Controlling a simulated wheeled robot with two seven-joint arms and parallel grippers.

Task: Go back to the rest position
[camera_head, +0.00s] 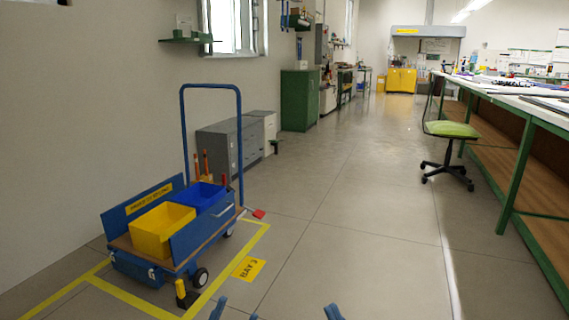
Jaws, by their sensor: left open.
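Only the tips of my grippers show, at the bottom edge of the head view. My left gripper (235,312) shows two blue fingertips set apart, with nothing seen between them. My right gripper (333,312) shows as one small blue piece, and its jaws are cut off by the frame. Both are over bare floor in the picture, apart from the cart. The rest of both arms is out of view.
A blue cart (192,240) with a yellow bin (162,232) and a blue bin (208,198) stands inside yellow floor lines at left. A long green-framed workbench (513,175) runs along the right, with a green chair (450,130) beside it. The middle floor is clear.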

